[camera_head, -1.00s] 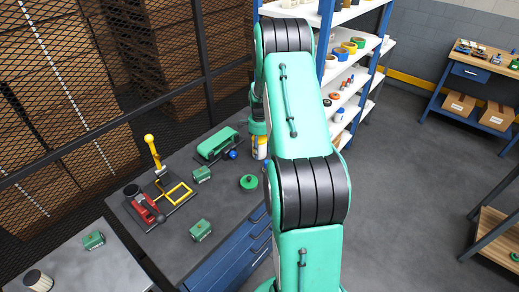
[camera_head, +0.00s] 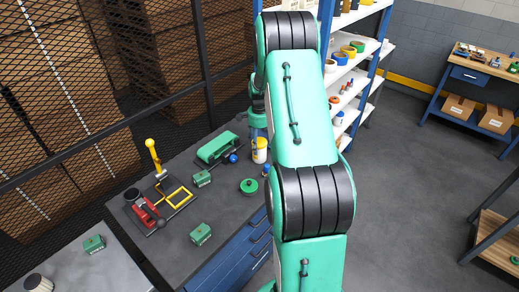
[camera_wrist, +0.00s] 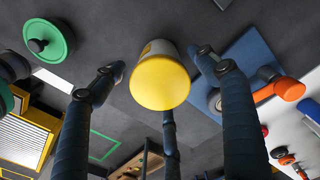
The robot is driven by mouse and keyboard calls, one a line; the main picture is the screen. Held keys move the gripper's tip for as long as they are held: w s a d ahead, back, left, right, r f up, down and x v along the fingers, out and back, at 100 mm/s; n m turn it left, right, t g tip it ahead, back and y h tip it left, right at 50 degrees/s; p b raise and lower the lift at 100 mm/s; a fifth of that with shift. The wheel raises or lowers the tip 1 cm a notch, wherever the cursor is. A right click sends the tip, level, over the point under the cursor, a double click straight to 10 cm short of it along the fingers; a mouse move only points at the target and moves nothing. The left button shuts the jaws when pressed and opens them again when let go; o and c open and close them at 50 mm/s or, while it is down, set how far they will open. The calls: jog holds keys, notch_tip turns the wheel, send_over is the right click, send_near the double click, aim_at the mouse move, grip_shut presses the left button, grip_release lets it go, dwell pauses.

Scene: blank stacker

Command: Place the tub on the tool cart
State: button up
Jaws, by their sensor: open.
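The tub, white with a yellow lid (camera_head: 260,151), stands upright on the dark grey bench top (camera_head: 225,205), close to my arm. In the wrist view its yellow lid (camera_wrist: 160,83) is at the centre. My gripper (camera_wrist: 158,80) is open, its three fingers spread around the lid's outline with gaps showing; I see no contact. In the head view my gripper is mostly hidden by my arm. I cannot tell for sure which furniture is the tool cart; a blue-framed table with a drawer (camera_head: 475,70) and a wooden-shelved stand (camera_head: 497,238) are at the right.
A green disc (camera_head: 249,186), a green machine (camera_head: 217,147), green blocks (camera_head: 201,233) and a red tool (camera_head: 140,206) are on the bench. A mesh fence (camera_head: 60,110) runs behind it. A stocked shelf (camera_head: 345,90) stands beyond my arm. The floor (camera_head: 410,190) at right is clear.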

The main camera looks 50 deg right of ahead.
jog(key=shift+r+p, duration=0.3)
jog(key=shift+r, duration=2.7)
